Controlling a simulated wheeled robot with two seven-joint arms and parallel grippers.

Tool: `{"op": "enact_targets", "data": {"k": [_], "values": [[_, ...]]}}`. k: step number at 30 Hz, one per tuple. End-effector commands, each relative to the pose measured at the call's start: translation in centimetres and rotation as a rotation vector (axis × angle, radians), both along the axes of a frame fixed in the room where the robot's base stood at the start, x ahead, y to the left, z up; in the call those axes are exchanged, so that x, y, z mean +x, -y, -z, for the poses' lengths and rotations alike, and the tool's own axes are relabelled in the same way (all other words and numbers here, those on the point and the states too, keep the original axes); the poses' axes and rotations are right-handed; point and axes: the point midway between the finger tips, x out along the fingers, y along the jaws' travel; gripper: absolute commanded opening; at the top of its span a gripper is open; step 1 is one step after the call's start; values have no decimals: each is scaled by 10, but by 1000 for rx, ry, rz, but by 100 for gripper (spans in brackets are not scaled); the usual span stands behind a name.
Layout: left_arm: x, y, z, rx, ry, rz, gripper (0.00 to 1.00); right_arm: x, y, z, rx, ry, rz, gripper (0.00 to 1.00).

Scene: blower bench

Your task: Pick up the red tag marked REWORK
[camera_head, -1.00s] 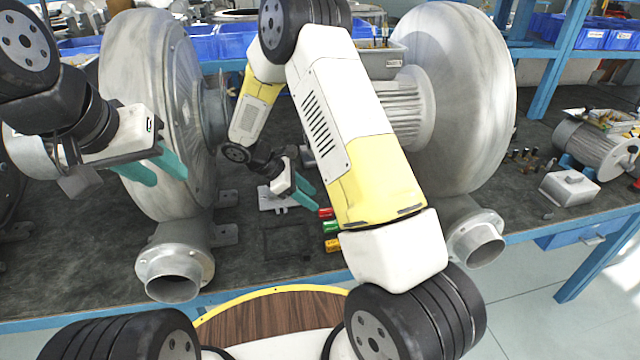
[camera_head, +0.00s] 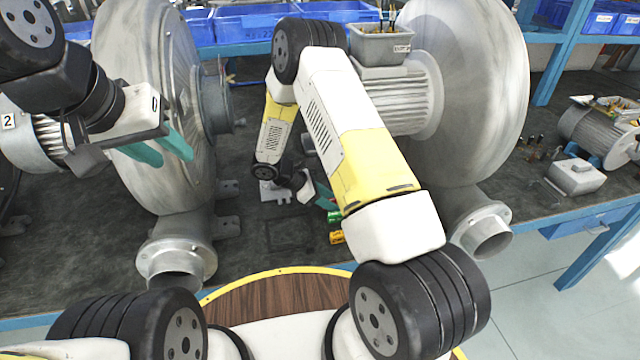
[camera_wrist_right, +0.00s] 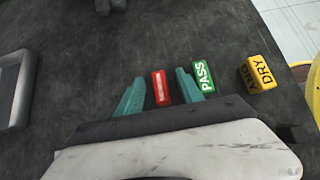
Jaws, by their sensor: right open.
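The red tag (camera_wrist_right: 161,88) lies on the dark bench top, between the two teal fingers of my open right gripper (camera_wrist_right: 160,88) in the right wrist view. It has a white mark that I cannot read as a word. In the head view my right gripper (camera_head: 327,194) is low over the bench and I cannot make out the red tag there. My left gripper (camera_head: 168,152) is held up in front of the left blower, its two teal fingers apart, with nothing between them.
A green PASS tag (camera_wrist_right: 203,76) lies just right of the right gripper's finger. A yellow DRY tag (camera_wrist_right: 258,74) lies further right, near the bench edge. A grey tray (camera_wrist_right: 14,90) is at the left. Two large blowers (camera_head: 150,110) (camera_head: 475,100) flank the right arm.

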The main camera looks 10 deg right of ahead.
Motion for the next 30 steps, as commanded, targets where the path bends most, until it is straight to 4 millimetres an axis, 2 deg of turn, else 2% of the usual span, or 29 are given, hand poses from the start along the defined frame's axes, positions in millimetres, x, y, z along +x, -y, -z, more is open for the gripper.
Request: {"op": "enact_targets", "data": {"k": [5, 9, 12, 23, 30], "values": [[0, 0, 0, 0, 0, 0, 36, 0, 0, 0, 0, 1, 0, 44], [0, 0, 0, 0, 0, 0, 36, 0, 0, 0, 0, 1, 0, 16], [0, 0, 0, 0, 0, 0, 36, 0, 0, 0, 0, 1, 0, 0], [0, 0, 0, 0, 0, 0, 36, 0, 0, -2, 0, 1, 0, 0], [0, 0, 0, 0, 0, 0, 36, 1, 0, -21, 0, 5, -1, 0]]}}
